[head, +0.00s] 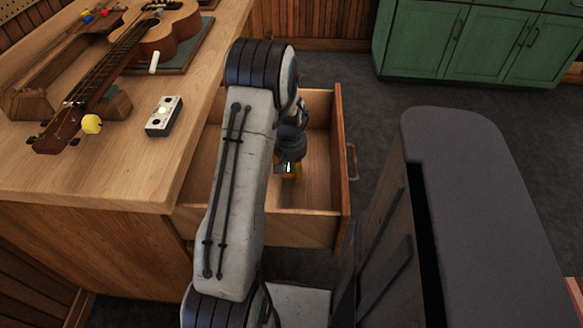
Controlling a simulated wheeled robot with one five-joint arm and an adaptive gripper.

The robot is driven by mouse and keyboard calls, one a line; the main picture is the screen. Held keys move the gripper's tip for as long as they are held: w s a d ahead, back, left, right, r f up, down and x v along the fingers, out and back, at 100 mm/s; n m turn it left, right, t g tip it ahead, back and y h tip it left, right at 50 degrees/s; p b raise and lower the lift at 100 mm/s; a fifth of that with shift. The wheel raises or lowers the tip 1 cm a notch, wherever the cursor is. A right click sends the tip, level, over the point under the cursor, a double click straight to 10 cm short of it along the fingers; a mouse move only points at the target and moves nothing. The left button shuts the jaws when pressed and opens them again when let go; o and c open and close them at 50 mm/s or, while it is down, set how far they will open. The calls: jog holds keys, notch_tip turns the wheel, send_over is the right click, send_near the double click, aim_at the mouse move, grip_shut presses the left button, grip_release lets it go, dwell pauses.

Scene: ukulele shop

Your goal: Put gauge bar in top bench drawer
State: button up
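The top bench drawer (310,229) is pulled open from the wooden bench, and its bare wood floor shows. My gripper (291,171) points down inside the drawer's outline, largely hidden behind my arm. Small orange-yellow and pale bits show at its tip. I cannot tell whether they are fingers or a held thing, nor whether the gripper is open or shut. I cannot make out the gauge bar for sure.
On the bench (120,183) lie a ukulele (125,45) on a neck rest, a small white pedal-like box (164,116) and a yellow knob-like piece (92,124). A green cabinet (480,40) stands at the back. Dark floor is free right of the drawer.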

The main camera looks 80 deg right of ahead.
jog(key=o, duration=1.6)
jog(key=shift+r, duration=0.15)
jog(key=shift+r+p, duration=2.25)
jog(key=shift+r, duration=1.1)
jog(key=shift+r, duration=0.1)
